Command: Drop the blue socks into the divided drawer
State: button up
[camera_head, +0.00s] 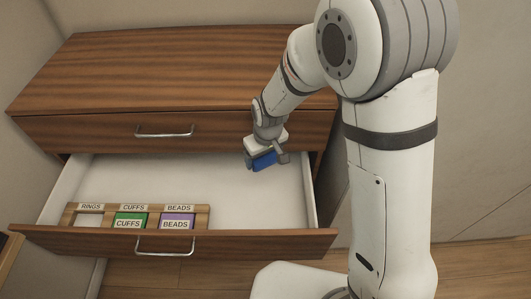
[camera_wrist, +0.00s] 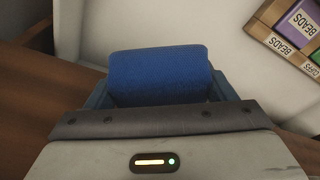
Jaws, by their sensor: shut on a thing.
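The blue socks (camera_head: 264,161) are a small rolled blue bundle between the fingers of my gripper (camera_head: 266,162). In the wrist view the blue socks (camera_wrist: 158,75) fill the space just ahead of the gripper body. My gripper is shut on them and holds them over the right part of the open drawer (camera_head: 306,194). The drawer has a white interior and a wooden front with a metal handle. I cannot tell how high the socks are above the drawer floor.
A wooden organizer (camera_head: 202,219) stands at the drawer's front left, with slots labelled RINGS, CUFFS and BEADS. A green CUFFS box (camera_head: 130,219) and a purple BEADS box (camera_head: 177,221) sit in it; the RINGS slot looks empty. The drawer's middle and right floor is bare.

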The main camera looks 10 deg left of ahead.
jog(key=o, duration=1)
jog(key=r, duration=0.5)
jog(key=r+p, duration=0.1)
jog(key=r, duration=0.1)
jog(key=shift+s+d+r, duration=0.35)
jog(key=shift+s+r, duration=0.05)
